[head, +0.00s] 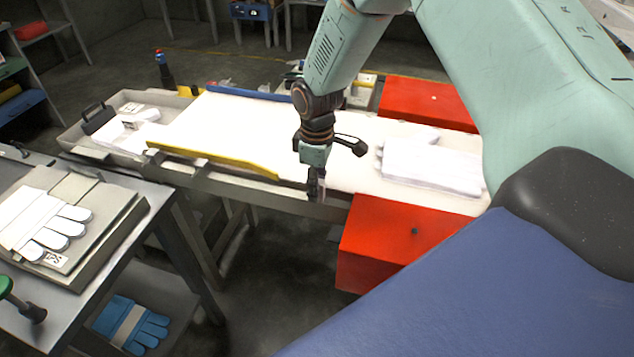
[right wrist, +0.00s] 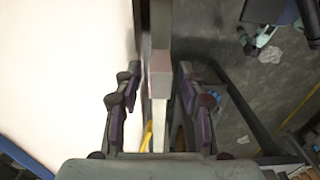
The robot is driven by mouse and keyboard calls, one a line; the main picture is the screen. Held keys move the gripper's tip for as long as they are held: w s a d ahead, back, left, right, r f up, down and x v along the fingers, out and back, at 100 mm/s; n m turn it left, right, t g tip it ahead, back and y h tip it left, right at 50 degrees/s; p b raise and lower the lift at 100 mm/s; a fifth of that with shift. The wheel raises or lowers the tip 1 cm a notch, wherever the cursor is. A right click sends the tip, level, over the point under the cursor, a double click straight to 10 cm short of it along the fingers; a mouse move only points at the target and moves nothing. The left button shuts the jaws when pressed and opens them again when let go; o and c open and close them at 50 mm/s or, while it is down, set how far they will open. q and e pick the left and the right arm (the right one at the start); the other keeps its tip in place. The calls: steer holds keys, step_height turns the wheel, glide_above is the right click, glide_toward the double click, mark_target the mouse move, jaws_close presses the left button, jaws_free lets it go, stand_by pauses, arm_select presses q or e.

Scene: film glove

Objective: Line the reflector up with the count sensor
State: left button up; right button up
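My right gripper (head: 316,185) points down at the near side rail of the white conveyor belt (head: 330,136). In the right wrist view its two fingers (right wrist: 160,90) are spread apart. A small grey block with a pinkish face (right wrist: 160,75), perhaps the reflector on its bracket, shows between the fingers, with a narrow gap visible on each side. In the head view the gripper hides this spot. I cannot clearly make out the count sensor. My left gripper is not in view.
Red housings stand at the belt's far side (head: 428,102) and near side (head: 400,240). A white glove (head: 432,167) lies on the belt between them. A yellow guide (head: 215,160) runs along the near edge. A grey table (head: 150,212) with gloves stands at left.

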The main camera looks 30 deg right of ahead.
steer(key=shift+s, duration=0.1)
jaws_close()
stand_by(0.3)
steer(key=shift+w+a, duration=1.15)
steer(key=shift+w, duration=0.25)
steer(key=shift+o, duration=0.8)
jaws_free()
steer(key=shift+r, duration=0.1)
